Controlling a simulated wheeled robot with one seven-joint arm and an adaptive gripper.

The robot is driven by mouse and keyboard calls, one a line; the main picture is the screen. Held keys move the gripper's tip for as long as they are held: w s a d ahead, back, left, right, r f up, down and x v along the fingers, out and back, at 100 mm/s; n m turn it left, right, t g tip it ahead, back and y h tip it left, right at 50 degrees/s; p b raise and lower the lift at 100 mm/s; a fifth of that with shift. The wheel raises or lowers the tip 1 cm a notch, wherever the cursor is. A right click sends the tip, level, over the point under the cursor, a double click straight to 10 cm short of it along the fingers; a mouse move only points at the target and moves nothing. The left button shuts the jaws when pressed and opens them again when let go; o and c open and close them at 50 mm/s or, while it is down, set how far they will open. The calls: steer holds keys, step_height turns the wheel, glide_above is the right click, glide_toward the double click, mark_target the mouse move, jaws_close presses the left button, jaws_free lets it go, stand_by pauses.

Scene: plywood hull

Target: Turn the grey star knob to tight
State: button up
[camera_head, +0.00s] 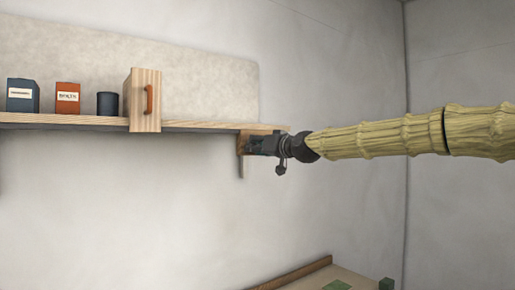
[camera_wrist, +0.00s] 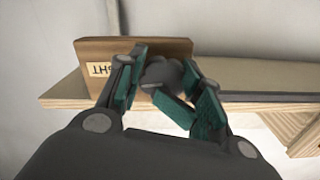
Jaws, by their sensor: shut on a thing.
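The grey star knob (camera_wrist: 162,74) shows in the wrist view between the two green-padded fingers of my gripper (camera_wrist: 160,82). It sits in front of an upright brown wooden plate (camera_wrist: 170,46). My gripper is shut on the knob, which the fingers partly cover. A pale label (camera_wrist: 101,69) on the plate, left of the knob, appears upside down and reads "GHT" in part; a finger covers the rest. In the head view my gripper (camera_head: 252,144) is at the right end of the shelf, against the wooden plate (camera_head: 241,142); the knob is hidden there.
The shelf (camera_head: 200,126) runs left along the wall. On it stand a blue box (camera_head: 22,97), an orange box (camera_head: 68,99), a dark cup (camera_head: 107,104) and a wooden block with an orange handle (camera_head: 146,100). A tabletop (camera_head: 325,276) shows low down. The wall below the shelf is clear.

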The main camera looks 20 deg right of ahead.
steer(key=shift+a+f, duration=0.1)
steer(key=shift+a, duration=0.05)
steer(key=o, duration=0.6)
steer(key=shift+o, duration=1.1)
steer(key=shift+s+a, duration=0.1)
steer(key=shift+s, duration=0.15)
steer(key=b+v, duration=0.2)
steer(key=v, duration=0.8)
steer(key=shift+r+b, duration=0.25)
steer(key=shift+b, duration=0.05)
steer(key=shift+d+p, duration=0.4)
steer(key=shift+p, duration=0.9)
